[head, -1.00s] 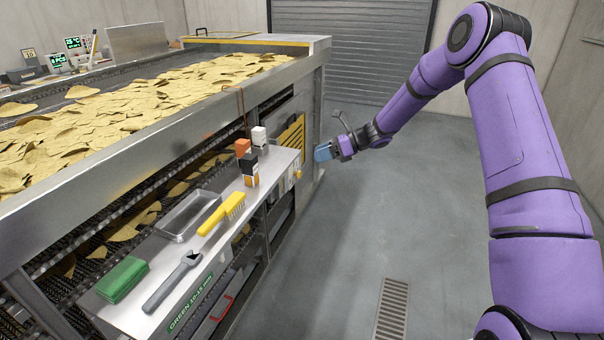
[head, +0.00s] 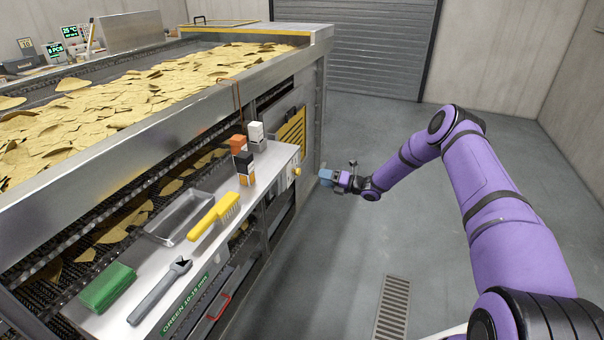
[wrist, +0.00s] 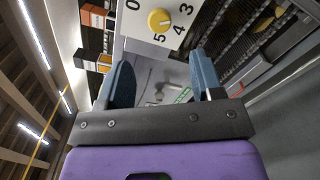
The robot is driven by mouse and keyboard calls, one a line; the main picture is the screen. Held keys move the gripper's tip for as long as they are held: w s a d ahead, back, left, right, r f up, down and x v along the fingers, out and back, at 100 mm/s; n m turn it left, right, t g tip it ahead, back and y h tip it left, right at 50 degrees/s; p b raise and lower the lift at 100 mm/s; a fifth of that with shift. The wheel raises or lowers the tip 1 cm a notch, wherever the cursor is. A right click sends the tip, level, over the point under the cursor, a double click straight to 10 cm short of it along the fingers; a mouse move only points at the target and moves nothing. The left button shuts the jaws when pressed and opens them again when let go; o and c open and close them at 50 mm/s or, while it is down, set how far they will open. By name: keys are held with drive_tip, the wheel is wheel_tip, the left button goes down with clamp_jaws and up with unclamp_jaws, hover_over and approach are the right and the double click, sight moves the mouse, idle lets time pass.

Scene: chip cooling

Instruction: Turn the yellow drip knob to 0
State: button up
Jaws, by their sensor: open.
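The yellow drip knob (wrist: 158,20) sits on a white dial plate with the numbers 0, 3, 4 and 5 in view; its upper edge is near the picture's top. Its pointer setting is too small to tell. In the head view the knob (head: 297,171) is a small yellow spot on the end of the steel machine's side shelf. My gripper (head: 326,177), with blue fingers, is open and empty, just right of the knob and apart from it. In the wrist view the gap between the fingers (wrist: 163,70) lies below the knob.
Chips (head: 110,110) cover the conveyor.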

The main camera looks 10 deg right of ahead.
sight(296, 171)
drive_tip(key=x, duration=0.9)
drive_tip(key=shift+a, duration=0.2)
drive_tip(key=shift+w, duration=0.1)
drive_tip(key=shift+c, duration=0.3)
drive_tip(key=c, duration=0.8)
drive_tip(key=shift+c, duration=0.2)
